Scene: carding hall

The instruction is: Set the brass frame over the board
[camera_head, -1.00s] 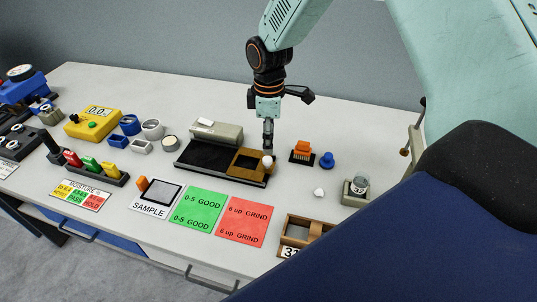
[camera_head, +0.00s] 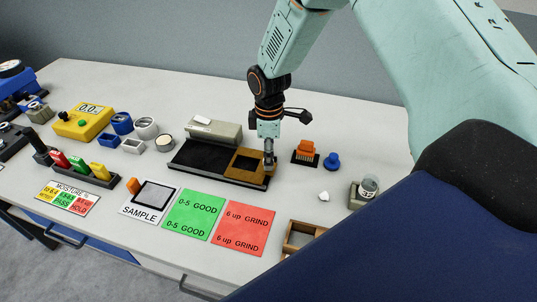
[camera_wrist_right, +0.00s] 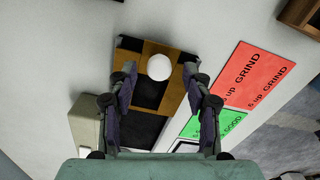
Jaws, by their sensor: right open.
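The brass frame (camera_head: 243,164) lies on the right end of the long black board (camera_head: 200,158). In the right wrist view the frame (camera_wrist_right: 178,96) shows dark openings and a round white knob (camera_wrist_right: 159,67). My right gripper (camera_head: 269,161) is down at the frame's right side, and its fingers hide most of the knob in the head view. In the right wrist view the gripper (camera_wrist_right: 159,76) is open, with one finger on each side of the knob and gaps between. My left gripper is not in view.
A grey block (camera_head: 214,132) stands along the board's back edge. An orange brush-like piece (camera_head: 305,151) and a blue knob (camera_head: 332,161) stand to the right. Green (camera_head: 194,214) and red (camera_head: 243,228) cards lie in front. A wooden tray (camera_head: 301,236) is at the front right.

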